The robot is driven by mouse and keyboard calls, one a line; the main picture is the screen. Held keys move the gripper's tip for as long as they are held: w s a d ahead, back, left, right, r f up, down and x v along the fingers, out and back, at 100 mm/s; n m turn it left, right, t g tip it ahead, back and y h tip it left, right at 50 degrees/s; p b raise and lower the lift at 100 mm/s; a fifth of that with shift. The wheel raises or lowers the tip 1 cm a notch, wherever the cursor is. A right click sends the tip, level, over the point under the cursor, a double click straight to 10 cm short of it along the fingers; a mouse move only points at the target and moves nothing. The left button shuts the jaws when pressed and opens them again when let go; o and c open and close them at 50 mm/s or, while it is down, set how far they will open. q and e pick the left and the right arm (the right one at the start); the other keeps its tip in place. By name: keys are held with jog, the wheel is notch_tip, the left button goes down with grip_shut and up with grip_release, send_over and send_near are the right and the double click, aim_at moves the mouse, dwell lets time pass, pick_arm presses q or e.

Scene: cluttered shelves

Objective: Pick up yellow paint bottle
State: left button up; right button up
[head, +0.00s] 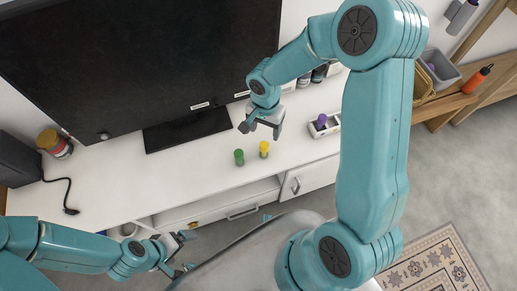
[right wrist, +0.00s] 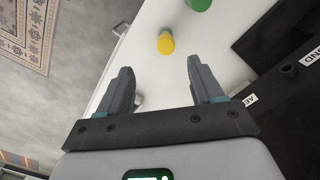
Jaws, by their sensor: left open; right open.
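The yellow paint bottle (head: 264,149) stands on the white cabinet top, just right of a green bottle (head: 239,157). In the right wrist view the yellow paint bottle (right wrist: 166,43) shows beyond and between my fingertips, with the green bottle (right wrist: 199,4) cut off at the top edge. My right gripper (head: 262,128) is open and empty, above and behind the yellow bottle in the head view; its two fingers show in the right wrist view (right wrist: 160,75). My left gripper (head: 178,254) is open and empty at the lower left, in front of the cabinet.
A large black television (head: 130,60) stands behind on the white cabinet (head: 195,172). A small white box (head: 325,124) with a purple bottle (head: 321,121) is to the right. A yellow-lidded jar (head: 55,143) and black cable are at left. Drawers face the front.

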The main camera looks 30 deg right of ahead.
aim_at(265, 146)
jog(key=f+b, duration=0.1)
jog(key=f, duration=0.2)
jog(key=f+b, duration=0.1)
jog(key=f, duration=0.6)
jog(key=shift+w+d+f+b, duration=0.1)
jog(key=shift+w+d+b, duration=0.1)
jog(key=shift+d+b, duration=0.2)
jog(key=f, duration=0.6)
jog(key=shift+w+f, duration=0.1)
jog(key=shift+w, duration=0.2)
jog(key=c, duration=1.1)
